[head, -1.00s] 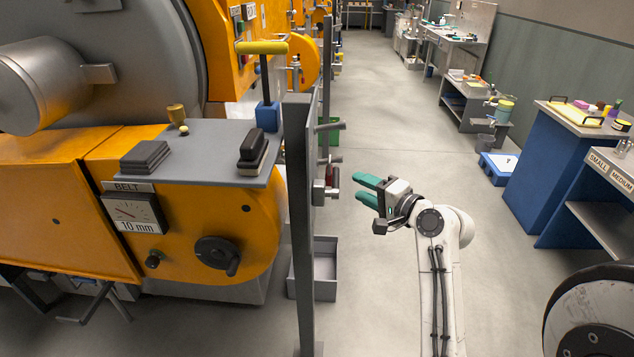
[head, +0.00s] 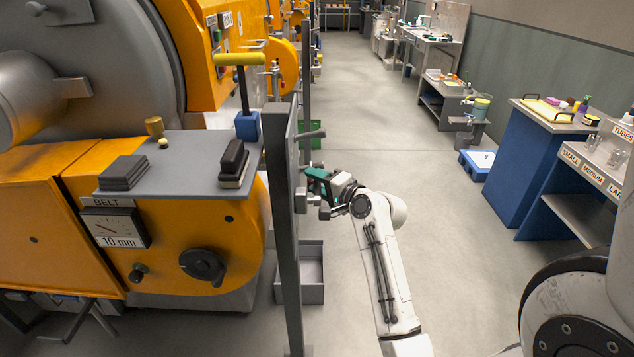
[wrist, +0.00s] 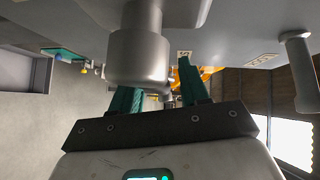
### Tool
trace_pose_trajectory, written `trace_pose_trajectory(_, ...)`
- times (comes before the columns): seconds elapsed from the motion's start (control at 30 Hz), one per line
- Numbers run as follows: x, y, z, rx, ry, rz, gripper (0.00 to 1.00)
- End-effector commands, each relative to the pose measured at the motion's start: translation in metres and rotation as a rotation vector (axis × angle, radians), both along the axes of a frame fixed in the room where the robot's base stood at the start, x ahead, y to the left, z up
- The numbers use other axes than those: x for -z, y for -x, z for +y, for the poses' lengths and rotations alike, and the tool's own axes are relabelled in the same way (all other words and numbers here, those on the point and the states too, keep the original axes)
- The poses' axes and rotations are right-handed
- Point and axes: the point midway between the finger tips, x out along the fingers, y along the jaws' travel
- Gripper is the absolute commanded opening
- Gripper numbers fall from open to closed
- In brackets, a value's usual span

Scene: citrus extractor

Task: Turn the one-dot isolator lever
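My gripper (head: 316,180) is at the grey upright panel (head: 281,190) in the head view, level with its side fittings. In the wrist view its two teal fingers (wrist: 158,85) stand apart, open. A thick grey cylindrical lever hub (wrist: 138,60) hangs close in front and covers the tip of the left finger; I cannot tell whether they touch. Another grey lever (wrist: 299,72) is at the right, beside a plate with several dark marks (wrist: 262,60). A small plate (wrist: 184,54) is near the right fingertip; its dots are too small to read. In the head view an upper lever (head: 310,134) sticks out.
The orange machine (head: 100,230) with a black knob stands left of the panel. A grey bin (head: 312,290) is on the floor below the panel. The aisle floor (head: 385,110) is clear. A blue bench (head: 520,150) stands at the right.

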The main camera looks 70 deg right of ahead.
Motion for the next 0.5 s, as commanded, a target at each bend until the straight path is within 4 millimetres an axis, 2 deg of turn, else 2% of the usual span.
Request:
trace_pose_trajectory(0.07, 0.0001, 0.0002, 0.0001, 0.0, 0.0, 0.0, 0.37)
trace_pose_trajectory(0.43, 0.0002, 0.0005, 0.0, 0.0, 0.0, 0.001, 0.02)
trace_pose_trajectory(0.5, 0.0002, 0.0005, 0.0001, 0.0, 0.0, 0.001, 0.0)
